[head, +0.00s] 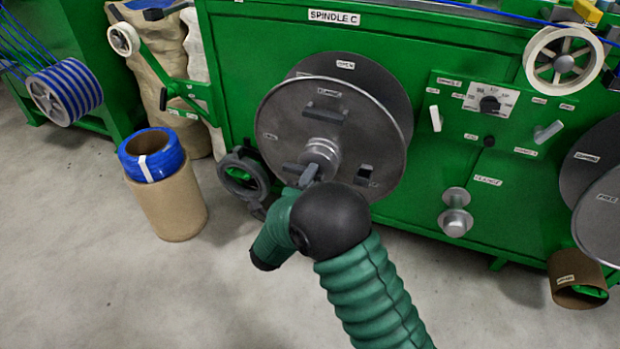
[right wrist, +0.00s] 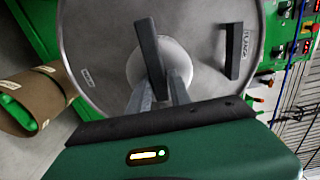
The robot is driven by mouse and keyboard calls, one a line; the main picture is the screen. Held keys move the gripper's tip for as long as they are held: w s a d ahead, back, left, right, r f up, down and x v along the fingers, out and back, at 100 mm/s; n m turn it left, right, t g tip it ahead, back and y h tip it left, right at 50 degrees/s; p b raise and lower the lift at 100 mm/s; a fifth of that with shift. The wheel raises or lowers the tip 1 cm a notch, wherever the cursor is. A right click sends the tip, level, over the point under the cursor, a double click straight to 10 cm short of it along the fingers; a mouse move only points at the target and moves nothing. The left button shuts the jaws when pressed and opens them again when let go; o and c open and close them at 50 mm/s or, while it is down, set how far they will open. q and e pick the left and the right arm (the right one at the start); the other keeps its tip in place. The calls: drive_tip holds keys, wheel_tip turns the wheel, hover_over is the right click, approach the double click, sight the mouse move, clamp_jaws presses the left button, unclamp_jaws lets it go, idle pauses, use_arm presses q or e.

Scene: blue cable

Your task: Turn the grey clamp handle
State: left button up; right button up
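The grey clamp handle (head: 309,175) is a dark bar on the silver hub (head: 322,152) at the middle of the large grey disc (head: 275,128) under the SPINDLE C sign. In the right wrist view the handle (right wrist: 149,50) stands near upright in front of the pale round hub. My right gripper (right wrist: 158,92) has one finger on each side of the handle's lower part. A narrow gap seems to show at the right finger; I cannot tell whether either finger touches. In the head view my black wrist hides most of this gripper. My left gripper is not in view.
Dark blocks (head: 325,110) stick out from the disc. A dark ring (head: 243,177) is at its lower left. A cardboard tube (head: 168,207) with a blue roll stands on the floor at left. A control panel (head: 490,118) and a small silver knob (head: 456,222) are to the right.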

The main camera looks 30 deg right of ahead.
drive_tip(key=shift+o, duration=1.4)
drive_tip(key=p+v, duration=0.5)
drive_tip(key=v, duration=1.2)
